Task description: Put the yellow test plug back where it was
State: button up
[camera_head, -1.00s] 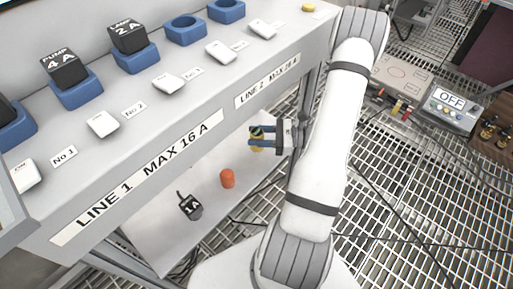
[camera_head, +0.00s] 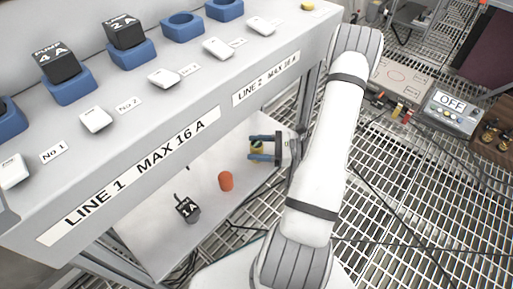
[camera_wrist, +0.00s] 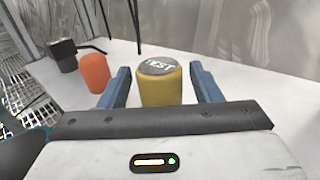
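The yellow test plug (camera_wrist: 160,85), a short cylinder with a grey top marked TEST, stands upright on the white lower shelf (camera_head: 150,225). It also shows in the head view (camera_head: 257,147), partly covered by the fingers. My gripper (camera_wrist: 161,88) is open, with one blue finger on each side of the plug. Gaps show between the plug and both fingers in the wrist view. In the head view my gripper (camera_head: 262,148) reaches in below the front edge of the panel.
An orange cylinder (camera_head: 226,181) and a black plug marked 1A (camera_head: 187,208) stand on the same shelf. Above is the sloped panel with blue sockets (camera_head: 183,27), some holding black plugs, and white switches (camera_head: 218,48). A box reading OFF (camera_head: 452,108) stands at the right.

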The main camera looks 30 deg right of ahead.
jog(key=shift+r, duration=0.1)
jog(key=shift+r, duration=0.2)
jog(key=p+v, duration=0.3)
jog(key=v, duration=0.9)
jog(key=shift+f, duration=0.2)
